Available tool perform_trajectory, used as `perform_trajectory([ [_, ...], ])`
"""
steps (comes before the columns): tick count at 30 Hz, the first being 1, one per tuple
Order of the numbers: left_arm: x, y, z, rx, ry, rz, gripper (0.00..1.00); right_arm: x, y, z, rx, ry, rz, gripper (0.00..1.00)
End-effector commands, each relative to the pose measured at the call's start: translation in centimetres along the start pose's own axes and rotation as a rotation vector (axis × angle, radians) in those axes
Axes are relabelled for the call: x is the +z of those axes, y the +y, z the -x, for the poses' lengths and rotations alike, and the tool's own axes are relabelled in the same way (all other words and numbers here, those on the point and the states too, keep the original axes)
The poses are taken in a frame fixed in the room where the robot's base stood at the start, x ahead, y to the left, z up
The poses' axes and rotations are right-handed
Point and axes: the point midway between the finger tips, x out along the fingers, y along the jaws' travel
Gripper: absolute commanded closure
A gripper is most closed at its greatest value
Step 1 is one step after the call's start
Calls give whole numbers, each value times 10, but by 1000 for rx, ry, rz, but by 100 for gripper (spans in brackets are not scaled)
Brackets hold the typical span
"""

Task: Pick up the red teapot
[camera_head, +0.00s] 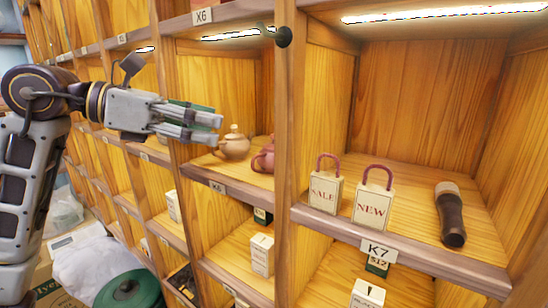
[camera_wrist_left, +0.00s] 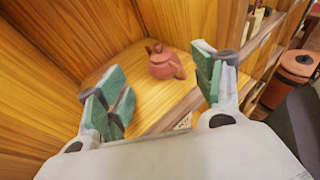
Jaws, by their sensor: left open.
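The red teapot (camera_head: 264,160) stands on a wooden shelf in the head view, partly hidden by the upright post at its right. It also shows in the left wrist view (camera_wrist_left: 165,64), upright, beyond my fingertips and between them in the picture. My left gripper (camera_head: 212,128) comes in from the left, in front of the compartment, above and to the left of the red teapot. In the wrist view its green-padded fingers (camera_wrist_left: 160,88) are spread wide with nothing between them. My right gripper is not in view.
The upright post (camera_head: 289,110) bounds the compartment at right. The neighbouring compartment holds SALE (camera_head: 324,193) and NEW (camera_head: 372,208) tags and a dark cylinder (camera_head: 451,214). A green round object (camera_head: 128,292) is below.

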Motion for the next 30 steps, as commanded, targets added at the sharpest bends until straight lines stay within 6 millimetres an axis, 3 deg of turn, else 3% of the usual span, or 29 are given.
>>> perform_trajectory([
  [11, 1, 0, -13, -1, -1, 1, 33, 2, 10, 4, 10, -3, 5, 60],
  [22, 2, -1, -58, -4, -2, 2, 33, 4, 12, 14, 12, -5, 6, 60],
  [30, 1, 0, -83, -1, -1, 1, 33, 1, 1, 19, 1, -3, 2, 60],
])
